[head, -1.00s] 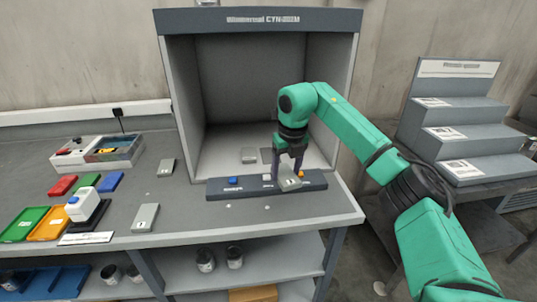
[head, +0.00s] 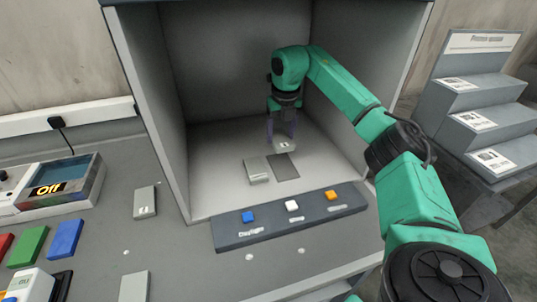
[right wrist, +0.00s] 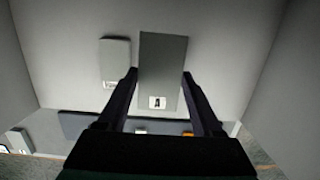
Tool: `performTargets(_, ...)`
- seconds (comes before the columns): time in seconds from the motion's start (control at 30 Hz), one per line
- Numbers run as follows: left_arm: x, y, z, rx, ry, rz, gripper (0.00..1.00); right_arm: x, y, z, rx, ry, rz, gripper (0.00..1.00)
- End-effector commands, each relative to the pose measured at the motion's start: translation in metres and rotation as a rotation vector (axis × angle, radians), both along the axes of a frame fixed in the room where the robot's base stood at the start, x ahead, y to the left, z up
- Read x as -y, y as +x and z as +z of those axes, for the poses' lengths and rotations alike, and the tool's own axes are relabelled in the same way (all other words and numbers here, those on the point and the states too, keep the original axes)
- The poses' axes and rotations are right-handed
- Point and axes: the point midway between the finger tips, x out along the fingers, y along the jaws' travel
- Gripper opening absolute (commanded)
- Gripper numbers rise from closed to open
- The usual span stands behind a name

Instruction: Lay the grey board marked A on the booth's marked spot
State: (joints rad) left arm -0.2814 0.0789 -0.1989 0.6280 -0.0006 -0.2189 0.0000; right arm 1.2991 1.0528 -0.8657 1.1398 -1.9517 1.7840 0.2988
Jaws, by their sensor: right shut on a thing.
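My right gripper (head: 281,130) is inside the booth (head: 205,205), shut on a grey board (head: 285,147). The held board also shows in the right wrist view (right wrist: 163,60), with a small white label whose dark mark looks like an A but is too small to read surely. The marked spot (head: 284,168), a dark grey rectangle on the booth floor, lies just in front of and below the held board in the head view. The board seems to be above the floor; the gap is hard to judge. A second grey board (head: 256,170) lies left of the spot. My left gripper is not in view.
A dark strip (head: 232,233) with blue, white and orange buttons runs along the booth's front. Booth walls close in the left, right and back. More grey boards (head: 145,201) lie on the table at left. A stepped stand (head: 470,105) is at right.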

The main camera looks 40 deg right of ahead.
Motion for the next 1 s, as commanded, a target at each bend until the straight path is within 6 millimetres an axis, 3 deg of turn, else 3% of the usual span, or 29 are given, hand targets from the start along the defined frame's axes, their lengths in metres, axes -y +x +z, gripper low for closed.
performTargets(0.1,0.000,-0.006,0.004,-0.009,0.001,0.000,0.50,0.001,-0.002,-0.028,-0.007,-0.001,-0.001,0.12)
performTargets(0.3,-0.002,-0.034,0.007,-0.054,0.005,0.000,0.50,0.000,-0.003,-0.065,-0.005,0.000,0.000,0.12)
performTargets(0.4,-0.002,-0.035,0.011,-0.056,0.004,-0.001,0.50,0.000,-0.003,-0.083,-0.005,0.000,0.000,0.12)
performTargets(0.63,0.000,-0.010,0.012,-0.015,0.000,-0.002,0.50,0.000,-0.002,-0.090,-0.001,0.000,-0.001,0.12)
performTargets(0.77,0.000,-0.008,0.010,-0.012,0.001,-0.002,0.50,0.000,-0.002,-0.093,-0.001,0.000,-0.001,0.12)
performTargets(0.8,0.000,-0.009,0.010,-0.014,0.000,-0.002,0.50,0.000,-0.002,-0.094,-0.001,0.000,0.000,0.71)
performTargets(0.87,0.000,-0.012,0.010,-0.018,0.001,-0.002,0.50,0.000,-0.002,-0.093,-0.001,0.000,0.000,0.94)
performTargets(1.0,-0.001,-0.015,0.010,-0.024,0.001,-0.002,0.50,0.000,-0.002,-0.093,-0.001,0.000,0.000,0.98)
